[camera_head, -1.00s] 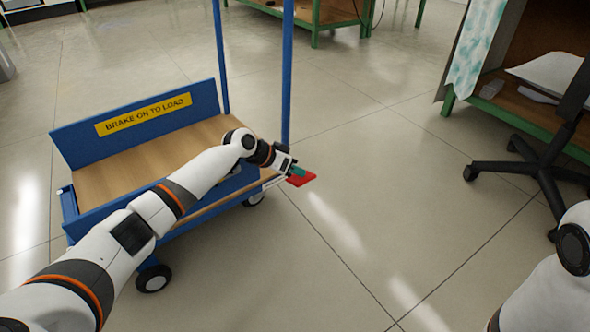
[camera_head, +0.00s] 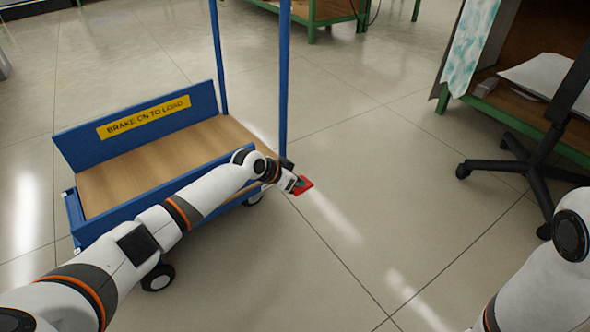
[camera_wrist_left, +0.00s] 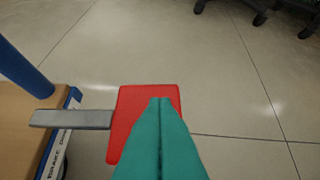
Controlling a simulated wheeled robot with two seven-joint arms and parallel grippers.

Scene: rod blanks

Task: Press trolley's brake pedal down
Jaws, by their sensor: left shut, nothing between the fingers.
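The blue trolley (camera_head: 95,233) stands at the left, with a wooden deck and a yellow "BRAKE ON TO LOAD" sign (camera_head: 143,117). Its red brake pedal (camera_head: 306,183) sticks out at the right end; in the left wrist view the pedal (camera_wrist_left: 129,116) sits on a grey lever (camera_wrist_left: 72,119). My left gripper (camera_head: 296,186) is at the pedal, its teal fingers (camera_wrist_left: 160,100) shut and empty, their tips over the red plate. They hide part of it; I cannot tell whether they touch. My right arm shows at the right edge, its gripper out of view.
A blue upright post (camera_head: 284,80) rises at the trolley's right end, close to my left wrist. A black-legged chair (camera_head: 535,165) and a green-framed bench (camera_head: 515,118) stand at the right. The floor between is clear.

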